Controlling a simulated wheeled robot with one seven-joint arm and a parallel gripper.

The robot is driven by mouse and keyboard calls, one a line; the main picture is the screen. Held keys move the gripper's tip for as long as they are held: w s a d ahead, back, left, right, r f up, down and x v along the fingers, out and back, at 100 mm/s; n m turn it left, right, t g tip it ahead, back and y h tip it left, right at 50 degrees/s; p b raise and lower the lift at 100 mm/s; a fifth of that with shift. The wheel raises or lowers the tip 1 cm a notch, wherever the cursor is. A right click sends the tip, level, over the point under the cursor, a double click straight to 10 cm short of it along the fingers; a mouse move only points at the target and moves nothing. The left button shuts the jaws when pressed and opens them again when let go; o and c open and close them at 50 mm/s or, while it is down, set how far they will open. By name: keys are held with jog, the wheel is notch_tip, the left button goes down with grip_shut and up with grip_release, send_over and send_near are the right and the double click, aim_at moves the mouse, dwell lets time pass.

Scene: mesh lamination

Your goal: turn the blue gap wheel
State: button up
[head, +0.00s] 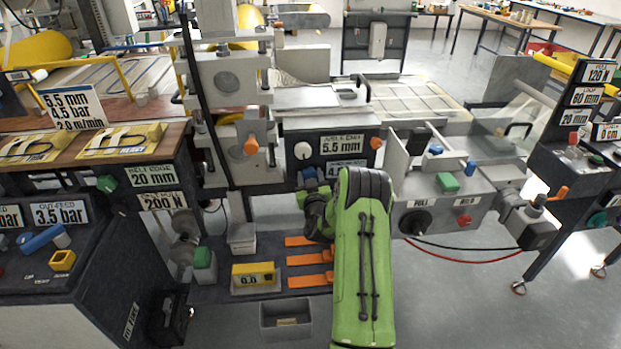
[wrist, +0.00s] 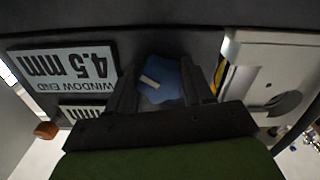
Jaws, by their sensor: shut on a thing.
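The blue gap wheel (wrist: 163,80) is between my two dark fingers in the wrist view, with a pale stripe on its face. My gripper (wrist: 162,92) is shut on it, one finger on each side. In the head view only a small part of the blue wheel (head: 309,173) shows on the machine front, left of the 4.5 mm sign (head: 346,170). My green arm and dark wrist hide part of that area and the gripper's fingertips.
The "WINDOW END 4.5 mm" sign shows upside down in the wrist view (wrist: 75,72). A white knob (head: 302,151) and an orange knob (head: 376,143) flank the 5.5 mm sign (head: 342,145). Orange flat pieces (head: 308,260) and a grey bin (head: 287,322) lie below left of my arm.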

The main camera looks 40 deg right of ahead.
jog(key=shift+f+m, duration=0.2)
jog(key=shift+m, duration=0.3)
jog(key=m+b, duration=0.1)
jog(key=m, duration=0.2)
jog(key=shift+a, duration=0.1)
jog(key=m, duration=0.5)
jog(key=shift+m+b, duration=0.3)
jog(key=shift+a+f, duration=0.1)
dwell(0.5)
jog(key=o, duration=1)
